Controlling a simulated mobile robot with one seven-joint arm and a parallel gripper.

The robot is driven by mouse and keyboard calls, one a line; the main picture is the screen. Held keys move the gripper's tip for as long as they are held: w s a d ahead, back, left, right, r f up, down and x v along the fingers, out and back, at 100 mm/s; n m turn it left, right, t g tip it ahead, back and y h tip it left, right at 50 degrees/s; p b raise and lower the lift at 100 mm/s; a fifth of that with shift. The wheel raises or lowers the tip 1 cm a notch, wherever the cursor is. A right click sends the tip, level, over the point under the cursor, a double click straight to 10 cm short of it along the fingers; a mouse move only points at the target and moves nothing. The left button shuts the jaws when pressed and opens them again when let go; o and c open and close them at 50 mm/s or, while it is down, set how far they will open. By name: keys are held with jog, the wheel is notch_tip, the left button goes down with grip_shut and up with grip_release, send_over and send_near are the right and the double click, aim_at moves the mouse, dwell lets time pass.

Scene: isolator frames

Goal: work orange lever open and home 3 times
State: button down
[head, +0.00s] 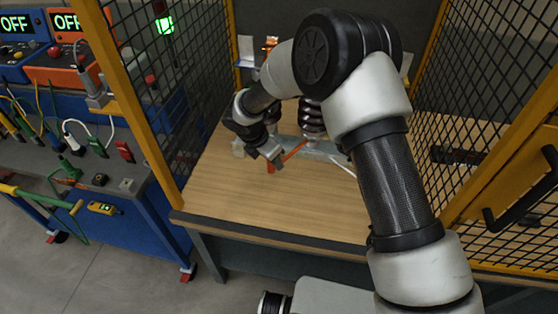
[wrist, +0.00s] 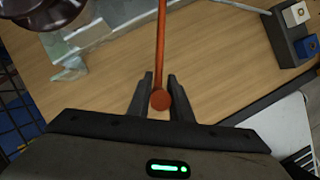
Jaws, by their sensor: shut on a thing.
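The orange lever (wrist: 161,45) runs from the top edge of the wrist view down to a round orange end between the two fingers of my gripper (wrist: 160,97). In the head view the lever (head: 294,151) shows as a short orange bar beside the isolator frame (head: 318,147). My gripper (head: 272,160) is shut on the lever near its end, above the wooden bench. My arm hides much of the isolator in the head view.
The wooden bench top (head: 225,194) is clear in front. Yellow-framed mesh guards (head: 130,80) stand on both sides. A block with small coloured pieces (wrist: 289,38) sits at the right in the wrist view. A blue workstation (head: 105,215) is outside, left.

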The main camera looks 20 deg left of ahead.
jog(key=shift+w+a+r, duration=0.1)
jog(key=shift+a+r, duration=0.05)
jog(key=shift+a, duration=0.05)
jog(key=c, duration=1.6)
grip_release()
jog(key=p+v, duration=0.1)
jog(key=v, duration=1.6)
jog(key=shift+a+r, duration=0.1)
